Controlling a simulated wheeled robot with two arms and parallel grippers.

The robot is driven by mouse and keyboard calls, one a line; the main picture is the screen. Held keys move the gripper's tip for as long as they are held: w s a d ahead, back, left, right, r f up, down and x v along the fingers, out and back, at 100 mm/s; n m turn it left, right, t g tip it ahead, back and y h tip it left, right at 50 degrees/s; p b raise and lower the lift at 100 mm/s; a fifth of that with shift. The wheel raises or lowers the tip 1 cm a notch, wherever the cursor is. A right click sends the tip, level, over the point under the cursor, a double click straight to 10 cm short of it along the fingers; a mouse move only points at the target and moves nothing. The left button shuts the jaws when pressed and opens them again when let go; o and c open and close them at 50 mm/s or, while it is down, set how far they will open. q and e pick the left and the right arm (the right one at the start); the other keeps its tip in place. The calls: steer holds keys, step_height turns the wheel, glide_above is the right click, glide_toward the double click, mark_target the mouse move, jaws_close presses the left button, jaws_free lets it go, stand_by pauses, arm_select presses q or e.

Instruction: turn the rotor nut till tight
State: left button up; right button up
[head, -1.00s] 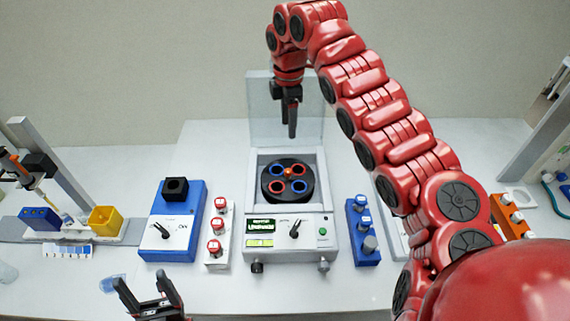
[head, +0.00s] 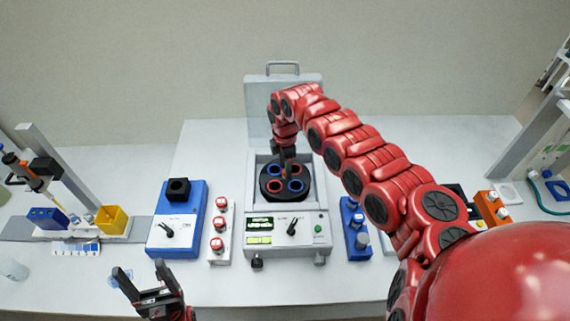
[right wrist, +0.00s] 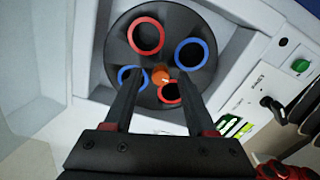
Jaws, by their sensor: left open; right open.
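The orange rotor nut (right wrist: 161,75) sits at the centre of the black rotor (right wrist: 193,25), among red-ringed and blue-ringed holes. The rotor also shows in the head view (head: 287,197) inside the grey centrifuge (head: 319,216), whose lid (head: 262,98) stands open. My right gripper (right wrist: 160,82) is open above the rotor, its fingers spread on either side of the nut in the right wrist view; I cannot tell their height over it. In the head view the right gripper (head: 286,168) hides the nut. My left gripper (head: 148,276) is open and empty at the front of the table.
A yellow box (head: 111,219) is further left.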

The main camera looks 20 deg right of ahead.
steer(key=shift+f, duration=0.1)
jaws_close()
steer(key=shift+m, duration=0.6)
stand_by(0.4)
